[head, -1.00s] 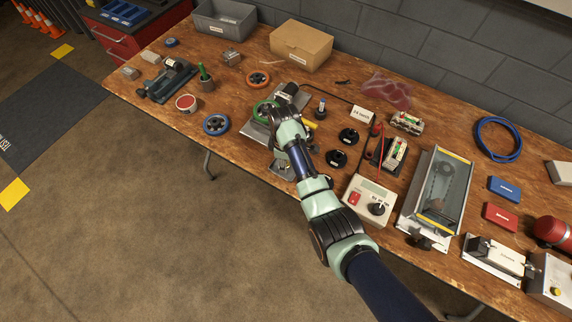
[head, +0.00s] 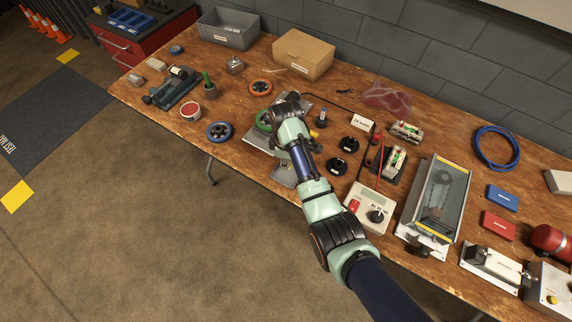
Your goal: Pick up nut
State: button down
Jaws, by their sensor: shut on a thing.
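My gripper (head: 284,110) is at the end of my arm, over the metal tray on the workbench, beside a green ring (head: 264,121). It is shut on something. My wrist covers most of the fingers and what is between them, so I cannot make out the nut's shape. The grey tray (head: 258,138) shows on the left of my wrist, and a grey plate (head: 283,174) shows below it near the bench's front edge.
Black round knobs (head: 348,145) and a small upright post (head: 321,118) stand close on the right. A cardboard box (head: 303,53) and grey bin (head: 228,27) are behind.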

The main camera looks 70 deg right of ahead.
notch_tip(320, 180, up, 15)
jog(key=p, duration=0.7)
jog(key=shift+w+f, duration=0.1)
